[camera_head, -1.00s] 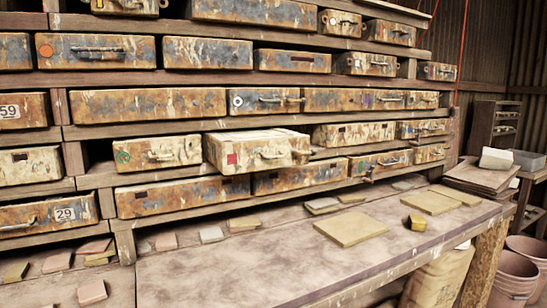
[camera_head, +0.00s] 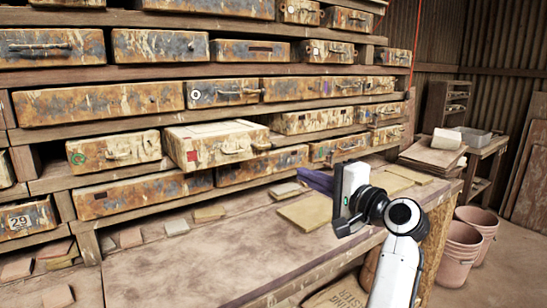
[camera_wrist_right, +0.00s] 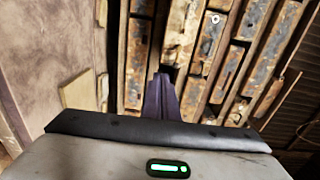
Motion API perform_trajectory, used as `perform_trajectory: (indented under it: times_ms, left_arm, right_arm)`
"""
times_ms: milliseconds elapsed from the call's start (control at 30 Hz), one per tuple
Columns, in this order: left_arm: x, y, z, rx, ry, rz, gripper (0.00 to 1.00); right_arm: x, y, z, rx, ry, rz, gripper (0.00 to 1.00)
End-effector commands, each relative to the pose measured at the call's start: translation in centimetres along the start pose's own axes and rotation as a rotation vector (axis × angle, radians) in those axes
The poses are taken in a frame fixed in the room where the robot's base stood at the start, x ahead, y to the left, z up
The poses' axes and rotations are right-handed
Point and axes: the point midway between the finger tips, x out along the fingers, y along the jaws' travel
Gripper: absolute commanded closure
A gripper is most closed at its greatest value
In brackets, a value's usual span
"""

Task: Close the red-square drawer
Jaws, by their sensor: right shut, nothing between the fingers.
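The red-square drawer (camera_head: 215,147) is a rusty cream box with a red square on its front and a metal handle. In the head view it sticks out of the lower shelf, further than the drawers beside it. My right gripper (camera_head: 303,176) is shut and empty over the bench, to the right of the drawer and apart from it, its purple fingers pointing left. In the right wrist view the shut fingers (camera_wrist_right: 162,92) point at the drawer shelves, and I cannot pick out the red square there. My left gripper is not in view.
A green-circle drawer (camera_head: 113,149) sits just left of the red-square one. The wooden bench (camera_head: 190,262) has open room in front, with a yellowish tile (camera_head: 308,212) near my right arm. Pink buckets (camera_head: 458,248) stand on the floor at right.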

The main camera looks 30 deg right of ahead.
Motion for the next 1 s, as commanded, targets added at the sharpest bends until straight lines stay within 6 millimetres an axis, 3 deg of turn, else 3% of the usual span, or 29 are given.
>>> perform_trajectory:
  times_ms: [267,700,1000]
  left_arm:
    - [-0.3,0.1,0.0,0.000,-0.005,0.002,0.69]
    - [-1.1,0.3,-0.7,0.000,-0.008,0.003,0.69]
    - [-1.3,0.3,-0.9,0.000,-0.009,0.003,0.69]
  right_arm:
    - [2.6,-0.9,-0.1,0.028,-0.004,-0.018,1.00]
    - [11.4,-1.1,-0.1,0.024,-0.004,-0.016,1.00]
    - [13.9,-0.9,-0.2,0.022,-0.001,-0.016,1.00]
